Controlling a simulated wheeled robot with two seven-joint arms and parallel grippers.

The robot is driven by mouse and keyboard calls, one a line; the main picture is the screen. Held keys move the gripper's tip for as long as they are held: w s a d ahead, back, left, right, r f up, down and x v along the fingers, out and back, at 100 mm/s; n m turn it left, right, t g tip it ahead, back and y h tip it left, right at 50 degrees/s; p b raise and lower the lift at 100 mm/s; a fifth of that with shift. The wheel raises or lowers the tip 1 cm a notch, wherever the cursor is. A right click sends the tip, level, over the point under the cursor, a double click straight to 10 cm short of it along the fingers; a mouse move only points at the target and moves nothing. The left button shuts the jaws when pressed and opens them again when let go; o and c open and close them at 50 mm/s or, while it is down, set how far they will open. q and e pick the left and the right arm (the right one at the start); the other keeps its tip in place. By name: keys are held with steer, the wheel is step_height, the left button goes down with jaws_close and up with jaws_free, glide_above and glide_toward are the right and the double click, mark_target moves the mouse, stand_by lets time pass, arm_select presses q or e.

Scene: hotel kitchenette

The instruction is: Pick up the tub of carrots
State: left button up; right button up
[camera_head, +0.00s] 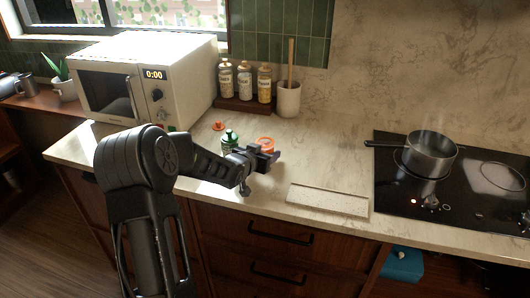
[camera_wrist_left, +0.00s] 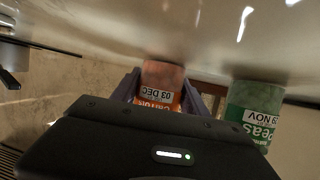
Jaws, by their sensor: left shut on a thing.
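In the left wrist view the tub (camera_wrist_left: 161,78) shows an orange label with carrot lettering and "03 DEC". My left gripper (camera_head: 268,158) is shut on this tub, its fingers on both sides of it. I cannot tell whether the tub still touches the counter. My right gripper is not in view.
A white microwave (camera_head: 190,75) stands at the back left. Several bottles on a dark rack (camera_head: 244,105) and a utensil crock (camera_head: 288,100) are behind. A shallow tray (camera_head: 328,200) lies to the right, before the hob with a saucepan (camera_head: 430,155).

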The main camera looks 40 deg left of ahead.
mark_target(266, 141)
arm_select(q)
steer(key=c, duration=0.7)
steer(key=shift+c, duration=0.2)
step_height(266, 141, up, 10)
steer(key=shift+r+p, duration=0.1)
steer(key=shift+p, duration=0.3)
